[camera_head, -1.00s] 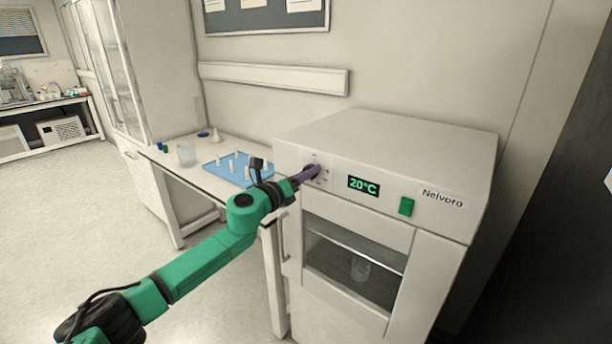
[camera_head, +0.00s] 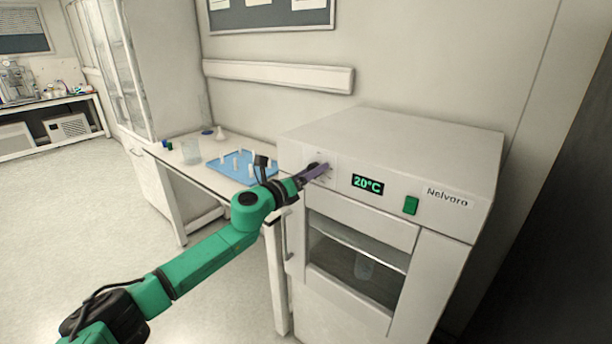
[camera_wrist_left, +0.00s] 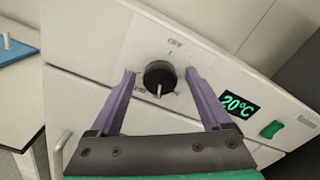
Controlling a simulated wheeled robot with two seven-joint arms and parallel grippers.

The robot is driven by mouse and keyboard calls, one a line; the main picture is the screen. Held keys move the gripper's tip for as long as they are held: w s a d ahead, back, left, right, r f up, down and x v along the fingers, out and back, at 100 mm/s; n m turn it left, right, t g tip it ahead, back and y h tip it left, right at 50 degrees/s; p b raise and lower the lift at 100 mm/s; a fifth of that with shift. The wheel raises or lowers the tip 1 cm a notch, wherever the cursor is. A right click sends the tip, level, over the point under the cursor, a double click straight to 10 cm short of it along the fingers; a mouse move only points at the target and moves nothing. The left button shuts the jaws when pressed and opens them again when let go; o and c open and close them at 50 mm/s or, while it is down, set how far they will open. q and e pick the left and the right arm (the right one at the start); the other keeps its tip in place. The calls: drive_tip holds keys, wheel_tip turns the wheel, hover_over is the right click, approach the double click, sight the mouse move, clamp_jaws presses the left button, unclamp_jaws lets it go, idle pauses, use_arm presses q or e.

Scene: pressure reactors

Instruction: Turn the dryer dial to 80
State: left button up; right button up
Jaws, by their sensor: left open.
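The white dryer (camera_head: 400,140) stands at the right in the head view, its display (camera_head: 367,185) reading 20°C. Its black round dial (camera_wrist_left: 160,77) shows in the left wrist view, with a light pointer mark toward the bottom of that picture and an OFF label above it. My left gripper (camera_head: 322,168) is at the dial, which it mostly hides in the head view. In the left wrist view its purple fingers (camera_wrist_left: 160,80) are open, one on each side of the dial, with a gap visible on both sides. My right gripper is not in view.
A green switch (camera_head: 410,205) sits right of the display. Left of the dryer, a white table (camera_head: 195,170) holds a blue tray (camera_head: 228,172) with small white items and a beaker (camera_head: 190,152).

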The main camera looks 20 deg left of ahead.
use_arm(q)
drive_tip(key=b+v, duration=0.6)
drive_tip(key=v, duration=0.8)
drive_tip(key=shift+s+b, duration=0.2)
drive_tip(key=shift+b, duration=0.2)
